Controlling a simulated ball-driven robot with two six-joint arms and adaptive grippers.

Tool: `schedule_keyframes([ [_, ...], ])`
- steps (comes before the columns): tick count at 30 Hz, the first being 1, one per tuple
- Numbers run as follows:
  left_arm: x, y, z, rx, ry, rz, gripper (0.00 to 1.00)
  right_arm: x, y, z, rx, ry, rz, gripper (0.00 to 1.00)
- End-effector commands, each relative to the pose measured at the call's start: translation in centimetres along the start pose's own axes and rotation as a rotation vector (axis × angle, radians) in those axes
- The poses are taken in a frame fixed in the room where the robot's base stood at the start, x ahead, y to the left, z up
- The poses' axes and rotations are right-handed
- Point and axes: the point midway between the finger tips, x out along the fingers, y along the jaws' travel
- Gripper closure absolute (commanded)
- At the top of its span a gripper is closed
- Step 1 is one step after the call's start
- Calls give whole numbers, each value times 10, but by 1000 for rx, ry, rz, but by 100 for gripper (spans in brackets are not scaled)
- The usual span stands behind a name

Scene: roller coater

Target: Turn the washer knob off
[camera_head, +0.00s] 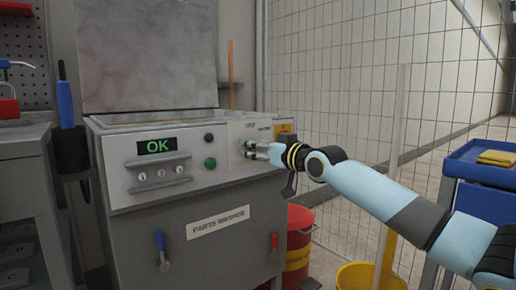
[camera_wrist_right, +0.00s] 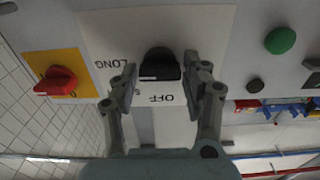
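The grey parts washer (camera_head: 240,212) stands in the head view with its lid raised and a green OK on its display. In the right wrist view, the black washer knob (camera_wrist_right: 160,66) sits on a pale label plate with OFF and LONG printed near it; part of another word is hidden by a finger. My right gripper (camera_wrist_right: 160,80) is at the panel, one finger on each side of the knob, with slight gaps showing; contact is unclear. In the head view my right gripper (camera_head: 256,151) hides the knob. My left gripper is not in view.
A red switch on a yellow plate (camera_wrist_right: 62,82) and a green button (camera_wrist_right: 280,41) flank the knob in the wrist view. A red bin (camera_head: 298,240), yellow bucket (camera_head: 368,277) and blue cart (camera_head: 485,162) stand right of the washer.

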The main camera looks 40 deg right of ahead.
Motion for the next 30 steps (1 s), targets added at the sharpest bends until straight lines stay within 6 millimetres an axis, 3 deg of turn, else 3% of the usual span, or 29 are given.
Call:
schedule_keyframes([
  [1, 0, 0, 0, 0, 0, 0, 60, 0, 0, 0, 0, 0, 0, 61],
  [8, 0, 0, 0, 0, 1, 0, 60, 0, 0, 0, 0, 0, 0, 91],
  [20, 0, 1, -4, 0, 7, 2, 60, 0, -1, 2, -79, 0, 0, 92],
  [30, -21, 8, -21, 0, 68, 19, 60, 0, -2, 5, -347, -2, 0, 92],
])
